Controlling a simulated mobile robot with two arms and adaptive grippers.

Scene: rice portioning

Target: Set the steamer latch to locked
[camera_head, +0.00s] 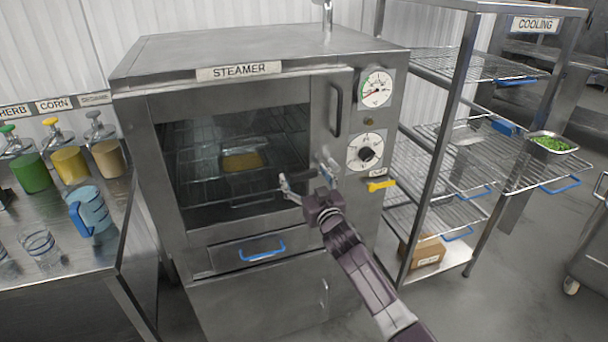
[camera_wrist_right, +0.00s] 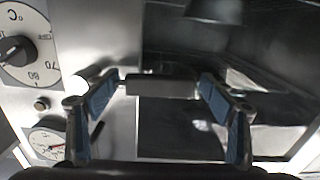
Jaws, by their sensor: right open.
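The steamer (camera_head: 250,60) stands in the middle, its glass-fronted door closed, with a tray of yellow food (camera_head: 243,161) visible inside. My right gripper (camera_head: 307,177) is open at the lower right of the door. In the wrist view, a short dark grey bar (camera_wrist_right: 160,86) lies across the gap between the blue-padded fingers of my right gripper (camera_wrist_right: 162,80). This may be the latch lever; whether the fingers touch it is unclear. A yellow lever (camera_head: 381,185) sits under a small label to the right; the label cannot be read. My left gripper is not in view.
The vertical door handle (camera_head: 336,110) is above my right gripper. A gauge (camera_head: 376,88) and a dial (camera_head: 365,152) are on the right panel. A drawer with a blue handle (camera_head: 262,249) is below. The cooling rack (camera_head: 445,110) stands close on the right.

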